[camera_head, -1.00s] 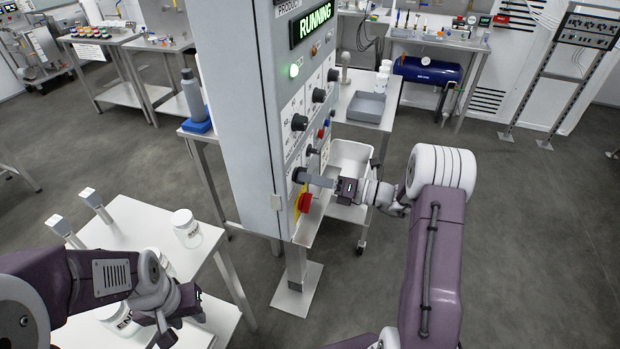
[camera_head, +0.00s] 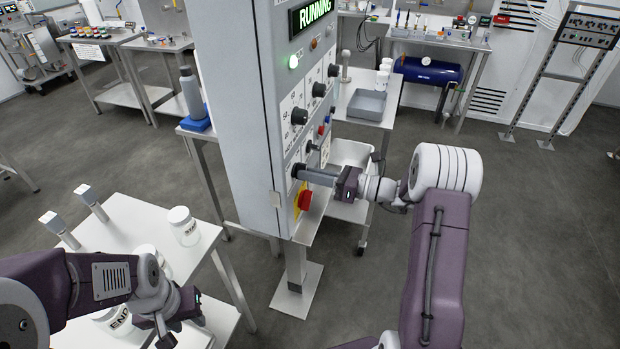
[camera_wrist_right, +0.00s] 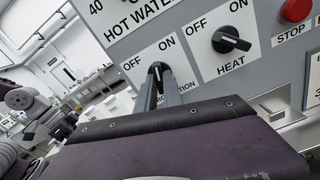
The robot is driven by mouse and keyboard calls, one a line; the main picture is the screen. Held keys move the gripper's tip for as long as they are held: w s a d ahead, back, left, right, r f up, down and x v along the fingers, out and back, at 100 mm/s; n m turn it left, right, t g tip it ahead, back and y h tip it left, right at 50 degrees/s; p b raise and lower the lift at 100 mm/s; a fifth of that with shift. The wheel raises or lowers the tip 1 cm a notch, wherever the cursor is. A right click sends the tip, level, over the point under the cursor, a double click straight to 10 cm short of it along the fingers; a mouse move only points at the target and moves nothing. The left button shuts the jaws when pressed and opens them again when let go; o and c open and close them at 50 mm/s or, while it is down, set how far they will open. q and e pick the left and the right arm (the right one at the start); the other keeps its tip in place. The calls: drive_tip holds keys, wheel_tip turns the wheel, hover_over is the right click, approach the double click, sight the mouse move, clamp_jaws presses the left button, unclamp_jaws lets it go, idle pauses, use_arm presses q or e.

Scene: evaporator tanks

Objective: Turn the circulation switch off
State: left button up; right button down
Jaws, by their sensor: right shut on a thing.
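The circulation switch (camera_wrist_right: 157,68) is a black knob on the grey control panel, under OFF and ON labels. Its name label is mostly hidden behind my gripper. Its handle points up, roughly between the two labels; its exact angle is hard to tell. My right gripper (camera_head: 303,172) is shut on this knob, with its fingers on either side of it in the right wrist view (camera_wrist_right: 162,88). My left gripper (camera_head: 178,318) hangs over the white table at lower left, away from the panel; its finger opening is unclear.
The HEAT knob (camera_wrist_right: 232,42) sits right beside the circulation switch, and a red stop button (camera_wrist_right: 296,9) is further right. A red knob on yellow (camera_head: 305,199) is just below my right gripper. The cabinet's green display (camera_head: 312,14) reads RUNNING. Open floor lies right.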

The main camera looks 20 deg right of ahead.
drive_tip(key=shift+w+n+b, duration=0.1)
drive_tip(key=shift+n+b, duration=5.4)
drive_tip(key=shift+n, duration=0.6)
drive_tip(key=c, duration=1.5)
unclamp_jaws()
drive_tip(key=shift+d, duration=0.1)
